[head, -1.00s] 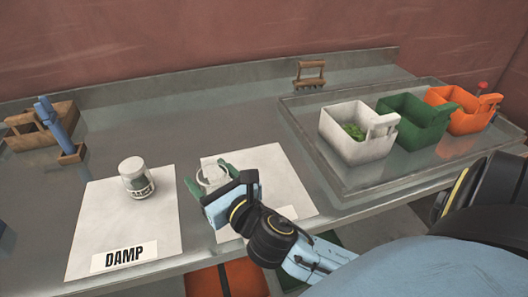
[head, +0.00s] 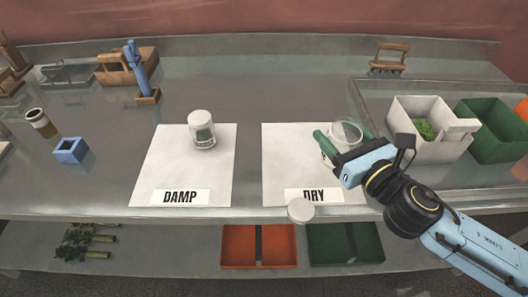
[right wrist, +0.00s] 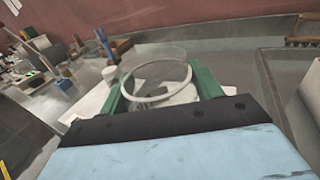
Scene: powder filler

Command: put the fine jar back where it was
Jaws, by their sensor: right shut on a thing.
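My right gripper (head: 332,145) is shut on an open clear glass jar (head: 346,131). The jar is over the back right part of the DRY sheet (head: 285,150); I cannot tell whether it touches the sheet. In the right wrist view the green fingers (right wrist: 158,95) are on either side of the jar (right wrist: 158,82), whose round mouth has no lid. A white lid (head: 300,210) is at the bench's front edge, partly covering the DRY label. Another jar with a white lid (head: 201,130) stands upright on the DAMP sheet (head: 170,165). My left gripper is not in view.
A white bin (head: 405,120) with green bits and a green bin (head: 490,130) stand right, near my right arm. A blue block (head: 71,150), a dark-topped jar (head: 41,122) and a blue tool (head: 137,72) stand left. The bench between is mostly clear.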

